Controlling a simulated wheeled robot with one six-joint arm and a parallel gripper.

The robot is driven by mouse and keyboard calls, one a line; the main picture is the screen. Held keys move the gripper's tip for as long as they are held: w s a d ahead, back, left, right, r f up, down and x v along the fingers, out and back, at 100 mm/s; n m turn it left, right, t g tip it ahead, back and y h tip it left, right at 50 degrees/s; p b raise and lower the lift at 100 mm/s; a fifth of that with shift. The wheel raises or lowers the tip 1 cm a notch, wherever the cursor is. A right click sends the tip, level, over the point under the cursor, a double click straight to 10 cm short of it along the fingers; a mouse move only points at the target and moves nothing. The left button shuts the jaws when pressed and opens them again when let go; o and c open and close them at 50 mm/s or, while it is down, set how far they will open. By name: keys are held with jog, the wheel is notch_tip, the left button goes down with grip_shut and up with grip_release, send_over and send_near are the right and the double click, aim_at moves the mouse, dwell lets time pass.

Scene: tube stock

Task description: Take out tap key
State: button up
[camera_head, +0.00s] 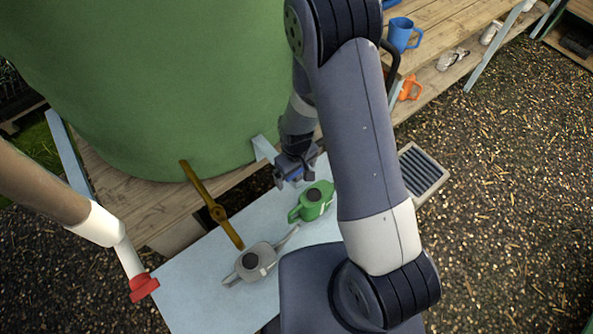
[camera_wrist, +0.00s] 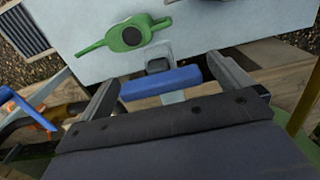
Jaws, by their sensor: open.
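A blue bar on a grey square stem (camera_wrist: 160,82), which looks like the handle of the tap key, is at the edge of the pale blue table. A bit of its blue also shows at my gripper in the head view (camera_head: 295,173). My gripper (camera_wrist: 168,86) is open, with one finger near each end of the blue bar. I cannot tell whether the fingers touch it. The lower part of the key is hidden.
A green watering can (camera_head: 314,200) and a grey one (camera_head: 254,262) stand on the pale blue table (camera_head: 190,282). A brown-gold lever (camera_head: 205,196) crosses the table's far edge. A large green tank (camera_head: 160,90) stands behind. A red-ended pipe (camera_head: 143,286) is at left.

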jog(key=shift+f, duration=1.05)
jog(key=c, duration=1.1)
jog(key=shift+r, duration=0.1)
